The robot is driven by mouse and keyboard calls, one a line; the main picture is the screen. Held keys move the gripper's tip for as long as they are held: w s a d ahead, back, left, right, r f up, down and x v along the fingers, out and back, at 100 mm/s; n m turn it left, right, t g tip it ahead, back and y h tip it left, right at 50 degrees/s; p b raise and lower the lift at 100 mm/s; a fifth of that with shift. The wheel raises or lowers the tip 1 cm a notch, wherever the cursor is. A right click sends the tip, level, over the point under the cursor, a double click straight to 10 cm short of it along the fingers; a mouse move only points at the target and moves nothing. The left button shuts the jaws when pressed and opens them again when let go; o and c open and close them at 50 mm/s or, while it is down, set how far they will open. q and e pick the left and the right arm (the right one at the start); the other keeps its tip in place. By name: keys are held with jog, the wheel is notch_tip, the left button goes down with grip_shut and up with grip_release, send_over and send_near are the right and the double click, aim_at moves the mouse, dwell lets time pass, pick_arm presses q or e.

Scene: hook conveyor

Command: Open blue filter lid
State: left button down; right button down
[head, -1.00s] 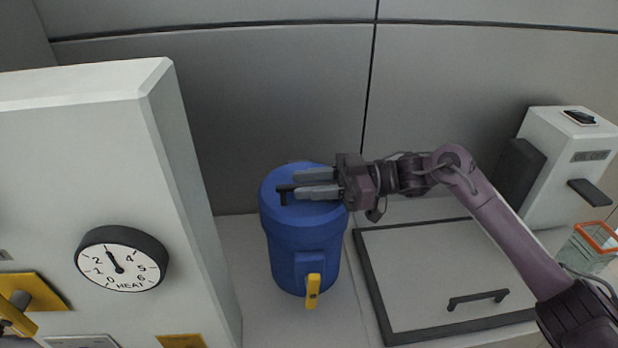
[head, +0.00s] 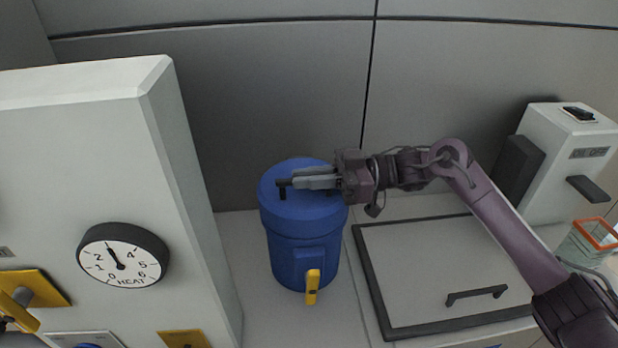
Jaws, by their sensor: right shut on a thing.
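The blue filter (head: 296,250) stands upright on the light counter in the middle of the head view, with a yellow lever (head: 312,286) low on its front. Its round blue lid (head: 300,207) sits on top, with no visible gap below it. A small dark lid handle (head: 283,190) stands up from the lid. My right gripper (head: 297,183) reaches in from the right, level over the lid, and its fingers are shut on the handle. They hide part of the handle and lid. My left gripper is not in view.
A tall white cabinet with a heat dial (head: 122,255) stands close on the left. A flat lidded panel with a dark handle (head: 477,295) lies to the right. A white switch box (head: 565,165) and an orange-rimmed basket (head: 596,234) are at the far right. A grey wall is behind.

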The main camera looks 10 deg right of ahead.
jog(key=shift+w+r, duration=0.25)
jog(key=shift+r, duration=0.3)
jog(key=w+r+m+p, duration=0.2)
jog(key=w+r+m, duration=0.1)
jog(key=shift+m, duration=0.4)
jog(key=shift+w+r+b, duration=0.4)
jog(key=shift+w+b, duration=0.1)
jog(key=shift+w, duration=0.3)
jog(key=shift+w+r+b, duration=0.4)
jog(key=shift+w+b, duration=0.1)
jog(key=shift+w, duration=0.25)
jog(key=shift+w+r+b, duration=0.4)
jog(key=shift+w+b, duration=0.1)
jog(key=shift+w, duration=0.3)
